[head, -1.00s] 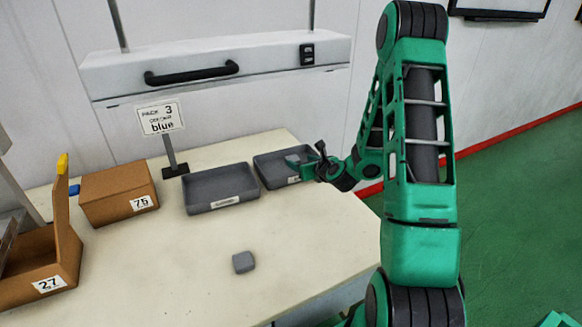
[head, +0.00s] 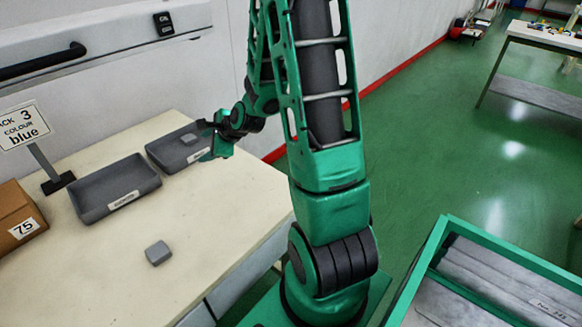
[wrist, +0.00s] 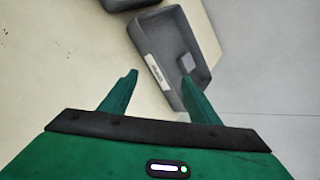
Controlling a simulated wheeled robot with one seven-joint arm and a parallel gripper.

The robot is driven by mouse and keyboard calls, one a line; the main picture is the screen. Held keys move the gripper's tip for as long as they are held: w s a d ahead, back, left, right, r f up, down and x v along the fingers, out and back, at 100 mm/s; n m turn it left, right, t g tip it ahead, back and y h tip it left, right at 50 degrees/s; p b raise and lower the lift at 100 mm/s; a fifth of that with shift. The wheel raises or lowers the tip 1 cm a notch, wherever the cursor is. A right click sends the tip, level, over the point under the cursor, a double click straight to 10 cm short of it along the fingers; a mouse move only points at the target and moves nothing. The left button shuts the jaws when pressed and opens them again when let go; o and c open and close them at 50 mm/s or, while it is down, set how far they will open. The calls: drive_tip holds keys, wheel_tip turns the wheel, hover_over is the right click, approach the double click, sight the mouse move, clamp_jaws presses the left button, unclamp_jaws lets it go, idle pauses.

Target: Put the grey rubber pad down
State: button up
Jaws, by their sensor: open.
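One grey rubber pad (head: 189,139) lies inside the right-hand grey tray (head: 165,158), towards its back; in the wrist view this pad (wrist: 187,63) shows against the tray's inner side. A second grey pad (head: 158,253) lies alone on the cream table, in front of the trays. My gripper (head: 214,148) is at the right end of the right-hand tray, open and empty. In the wrist view its two green fingers (wrist: 160,76) are spread, with the right finger overlapping the tray (wrist: 205,35) and nothing held between them.
A left-hand grey tray (head: 92,208) stands beside it on the table (head: 120,285). A sign (head: 22,127) reading "blue" stands behind it, near a cardboard box (head: 14,222) marked 75. A green-framed container (head: 440,245) is at lower right. The front table surface is mostly clear.

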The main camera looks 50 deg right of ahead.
drive_tip(key=s+r+n+g, duration=0.3)
drive_tip(key=s+n, duration=0.3)
drive_tip(key=s, duration=0.6)
drive_tip(key=s+r+n+g, duration=0.3)
drive_tip(key=s+n, duration=0.3)
drive_tip(key=s, duration=0.6)
drive_tip(key=s+r+n+g, duration=0.4)
drive_tip(key=s+n, duration=0.3)
drive_tip(key=s, duration=0.5)
drive_tip(key=shift+a+r+h, duration=0.15)
drive_tip(key=shift+r+h, duration=0.15)
drive_tip(key=shift+r, duration=0.15)
drive_tip(key=shift+w+f, duration=0.25)
drive_tip(key=shift+w, duration=0.4)
